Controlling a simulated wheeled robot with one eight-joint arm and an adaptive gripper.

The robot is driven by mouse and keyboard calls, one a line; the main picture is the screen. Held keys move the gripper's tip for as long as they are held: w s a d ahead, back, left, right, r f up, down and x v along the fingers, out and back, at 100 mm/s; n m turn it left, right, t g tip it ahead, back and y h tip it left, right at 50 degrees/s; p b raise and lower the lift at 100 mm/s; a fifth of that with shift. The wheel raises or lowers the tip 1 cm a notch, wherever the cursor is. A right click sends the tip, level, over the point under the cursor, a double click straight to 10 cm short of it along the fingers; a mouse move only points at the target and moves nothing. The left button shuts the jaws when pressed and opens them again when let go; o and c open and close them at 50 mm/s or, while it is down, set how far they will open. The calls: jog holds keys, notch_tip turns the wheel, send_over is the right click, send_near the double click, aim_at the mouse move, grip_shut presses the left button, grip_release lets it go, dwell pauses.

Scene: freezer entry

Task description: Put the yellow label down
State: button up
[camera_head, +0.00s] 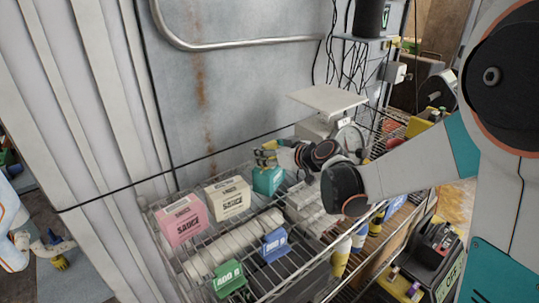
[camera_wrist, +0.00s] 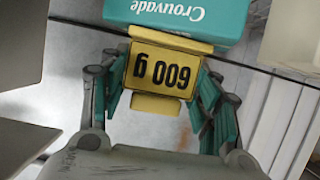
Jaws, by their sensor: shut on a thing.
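The yellow label (camera_wrist: 160,75) reads "600 g" upside down in the wrist view. It sits between the two teal-padded fingers of my gripper (camera_wrist: 158,88), which are shut on its sides. A teal box (camera_wrist: 175,18) marked "Crouvade" is just beyond the label; I cannot tell whether they touch. In the head view my gripper (camera_head: 268,155) is above and behind the teal box (camera_head: 267,181) on the wire shelf (camera_head: 163,240). The label is small and partly hidden there.
A pink box (camera_head: 181,220) and a cream box (camera_head: 228,198) stand left of the teal box. A green label (camera_head: 229,278) and a blue label (camera_head: 274,246) stand at the shelf front by a row of white items (camera_head: 235,243). A scale (camera_head: 328,99) is behind on the right.

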jog(key=shift+r, duration=0.1)
jog(key=shift+f, duration=0.25)
jog(key=o, duration=0.9)
jog(key=shift+r, duration=0.1)
jog(key=shift+r, duration=0.1)
